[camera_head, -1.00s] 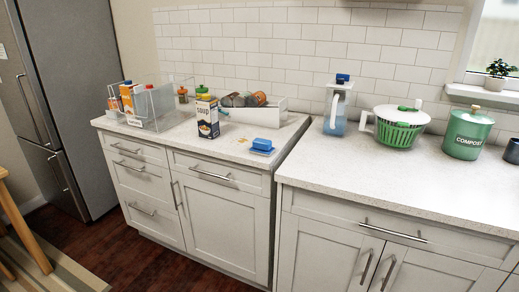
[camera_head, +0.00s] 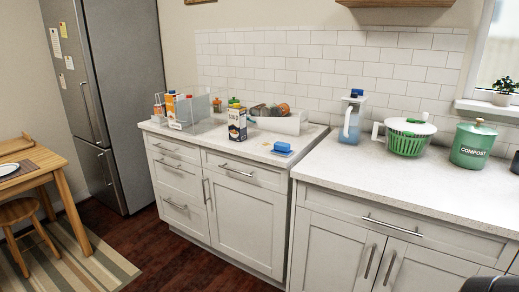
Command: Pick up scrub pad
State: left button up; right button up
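A small blue block (camera_head: 282,146), which looks like the scrub pad, sits on the counter of the left cabinet, near its right front corner. It rests on a thin pale blue-white base whose exact form is too small to tell. Another blue piece (camera_head: 356,92) sits on top of the clear pitcher on the right counter; I cannot tell what it is. Neither of my grippers can be made out. A dark shape at the bottom right corner may be part of my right arm.
A soup carton (camera_head: 237,125) stands left of the blue block. A white bin (camera_head: 290,126) is behind it. A clear organizer (camera_head: 196,112), pitcher (camera_head: 350,125), green-white spinner (camera_head: 407,140) and compost canister (camera_head: 473,146) line the counters. A wooden table (camera_head: 50,165) stands left. The right counter's front is clear.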

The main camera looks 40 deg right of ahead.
aim_at(281, 148)
jog(key=z, duration=0.2)
jog(key=i, duration=1.4)
jog(key=z, duration=0.7)
